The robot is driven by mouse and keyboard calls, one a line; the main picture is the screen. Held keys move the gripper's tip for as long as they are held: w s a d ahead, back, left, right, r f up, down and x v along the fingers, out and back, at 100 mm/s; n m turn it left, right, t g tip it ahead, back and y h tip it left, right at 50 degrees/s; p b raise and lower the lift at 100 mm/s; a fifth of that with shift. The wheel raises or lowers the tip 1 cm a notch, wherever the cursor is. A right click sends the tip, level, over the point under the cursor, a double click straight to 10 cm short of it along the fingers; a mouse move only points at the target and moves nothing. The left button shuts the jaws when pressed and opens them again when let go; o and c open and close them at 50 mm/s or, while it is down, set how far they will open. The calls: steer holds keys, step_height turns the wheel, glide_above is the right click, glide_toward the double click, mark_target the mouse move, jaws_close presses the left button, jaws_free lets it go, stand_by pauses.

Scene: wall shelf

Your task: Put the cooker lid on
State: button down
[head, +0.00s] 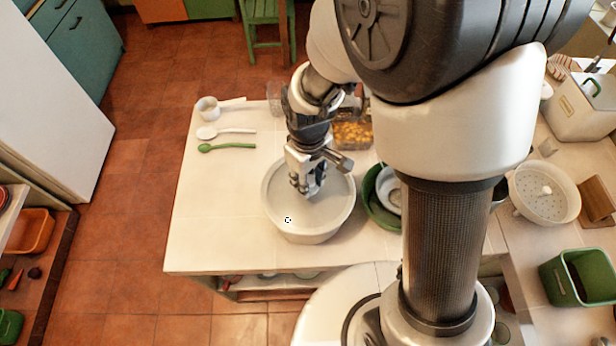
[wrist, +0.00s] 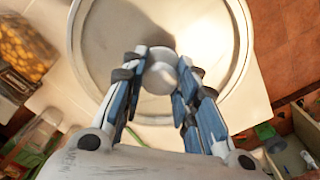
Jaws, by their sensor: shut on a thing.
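The cooker (head: 310,238) is a round, pale, wide-rimmed vessel near the front right of the white table. A pale round lid (head: 325,212) with a small dark mark lies within its rim outline; I cannot tell whether it rests fully or hangs just above. My gripper (head: 308,190) points down at the middle of the lid. In the wrist view, my gripper (wrist: 160,85) is shut on the lid's round pale knob (wrist: 160,77), with a finger on each side. The lid's flat face (wrist: 205,40) fills the upper middle there. The fingers hide part of it.
A green bowl with a pale dish (head: 383,195) stands close right of the cooker. A container of yellow food (head: 352,134) is behind. A green spoon (head: 228,148), a white spoon (head: 225,132) and a white cup (head: 208,108) lie left. The table's front left is clear.

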steer(key=shift+f+b, duration=0.3)
steer(key=shift+f, duration=0.1)
stand_by(0.4)
steer(key=c, duration=1.2)
jaws_free()
step_height(320, 180, up, 12)
steer(key=shift+r, duration=0.1)
steer(key=shift+d, duration=0.1)
steer(key=s+d+m+t+b, duration=0.1)
steer(key=s+d+m+b, duration=0.1)
steer(key=s+d, duration=0.1)
steer(key=s+d+r+m+t+b, duration=0.1)
steer(key=s+d+m+t+b, duration=0.1)
steer(key=s, duration=0.4)
steer(key=s+d+r+m+t+b, duration=0.1)
steer(key=s+d+m+b, duration=0.3)
steer(key=d, duration=0.1)
steer(key=shift+s+d+r+t, duration=0.1)
steer(key=shift+s+d+t, duration=0.15)
steer(key=shift+d+t, duration=0.1)
